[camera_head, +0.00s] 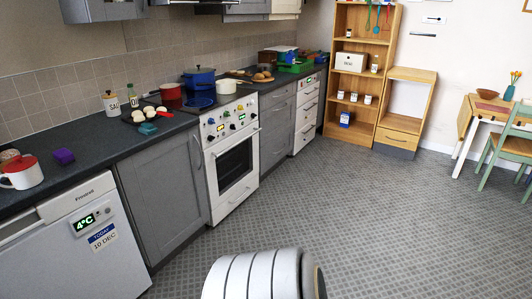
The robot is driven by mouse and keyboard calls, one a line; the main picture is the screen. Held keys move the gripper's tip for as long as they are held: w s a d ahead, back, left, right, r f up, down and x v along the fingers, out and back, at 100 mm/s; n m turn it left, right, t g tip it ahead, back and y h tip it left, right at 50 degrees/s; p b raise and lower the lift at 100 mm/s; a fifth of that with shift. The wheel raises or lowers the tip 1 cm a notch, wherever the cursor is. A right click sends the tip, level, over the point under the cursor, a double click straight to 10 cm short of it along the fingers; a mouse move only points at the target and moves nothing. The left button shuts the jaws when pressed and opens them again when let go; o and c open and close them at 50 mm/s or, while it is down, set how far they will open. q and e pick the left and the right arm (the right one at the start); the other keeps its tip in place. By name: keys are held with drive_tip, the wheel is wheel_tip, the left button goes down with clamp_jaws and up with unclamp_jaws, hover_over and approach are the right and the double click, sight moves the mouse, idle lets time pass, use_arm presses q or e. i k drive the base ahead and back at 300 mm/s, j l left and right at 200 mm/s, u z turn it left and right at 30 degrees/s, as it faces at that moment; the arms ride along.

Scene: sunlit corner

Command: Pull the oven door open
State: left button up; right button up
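The white oven (231,120) is built into the counter run at left centre, under the hob. Its front carries a panel of coloured knobs and a small lit display. The oven door (234,167) has a dark window and looks shut. A pale bar handle (237,139) runs across the top of the door. Neither of my grippers shows in this view, and nothing is seen touching the door or its handle.
A white fridge (90,250) and grey cupboard (165,190) stand left of the oven. Pots, including a blue pot (199,80), are on the hob. The patterned floor (350,210) before the oven is clear. Wooden shelves (360,75) stand at the back.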

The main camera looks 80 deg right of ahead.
sight(215, 198)
drive_tip(key=l+z, duration=0.1)
drive_tip(key=z, duration=2.45)
